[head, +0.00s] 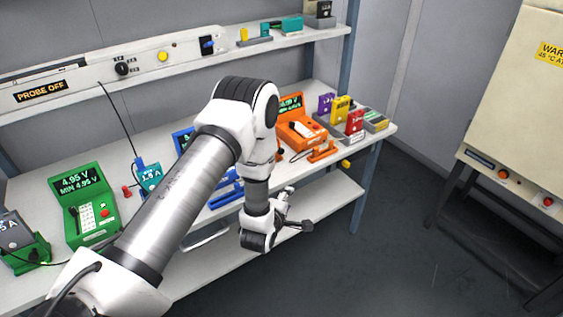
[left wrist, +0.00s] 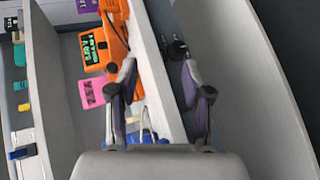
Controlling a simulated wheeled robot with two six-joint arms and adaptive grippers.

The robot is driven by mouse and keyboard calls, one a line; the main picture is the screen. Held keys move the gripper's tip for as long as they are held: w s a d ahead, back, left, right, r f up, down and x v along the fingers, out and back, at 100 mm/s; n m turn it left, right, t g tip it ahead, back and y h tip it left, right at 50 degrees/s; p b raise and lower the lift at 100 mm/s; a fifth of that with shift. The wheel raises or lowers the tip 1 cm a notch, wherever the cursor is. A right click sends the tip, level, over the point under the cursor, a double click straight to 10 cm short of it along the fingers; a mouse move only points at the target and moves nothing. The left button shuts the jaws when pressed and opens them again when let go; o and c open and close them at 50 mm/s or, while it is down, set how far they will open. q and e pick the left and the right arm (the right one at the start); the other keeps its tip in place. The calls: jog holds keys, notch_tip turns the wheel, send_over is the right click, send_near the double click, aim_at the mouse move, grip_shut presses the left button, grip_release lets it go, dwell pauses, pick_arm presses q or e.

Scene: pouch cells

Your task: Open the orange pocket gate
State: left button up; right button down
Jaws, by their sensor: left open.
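An orange device (head: 299,125) with a small green-lit display stands toward the right end of the bench. A low orange bracket-like piece (head: 322,152), which may be the pocket gate, sits in front of it near the bench's front edge. My left gripper (head: 298,208) is open and empty, in front of the bench edge and nearer the camera than the orange parts. In the left wrist view the orange device (left wrist: 96,49) shows beyond the open fingers (left wrist: 160,75); one finger partly covers the orange parts. Whether the gate is open or closed cannot be told. My right gripper is out of view.
A green device (head: 85,210) stands at the bench's left. Purple, yellow and red cells (head: 354,122) stand in a grey holder at the right end. My left arm hides the bench's middle. A beige cabinet (head: 520,100) stands right; the floor between is clear.

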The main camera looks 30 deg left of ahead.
aim_at(281, 153)
pick_arm(q)
jog(key=w+a+r+n+t+y+b, duration=0.1)
jog(key=w+a, duration=0.1)
jog(key=a, duration=0.1)
jog(key=w+a+r+n+t+y+b, duration=0.1)
jog(key=w+a+n+b, duration=0.1)
jog(key=w+a, duration=0.1)
jog(key=w+a+r+n+t+y+b, duration=0.1)
jog(key=w+a, duration=0.1)
jog(key=shift+w+a+n, duration=0.3)
jog(key=shift+a+n, duration=0.1)
jog(key=shift+w+r+t+y, duration=0.15)
jog(key=shift+r+t+y, duration=0.15)
jog(key=p+x, duration=0.1)
jog(key=x, duration=0.6)
jog(key=shift+w, duration=0.1)
grip_shut()
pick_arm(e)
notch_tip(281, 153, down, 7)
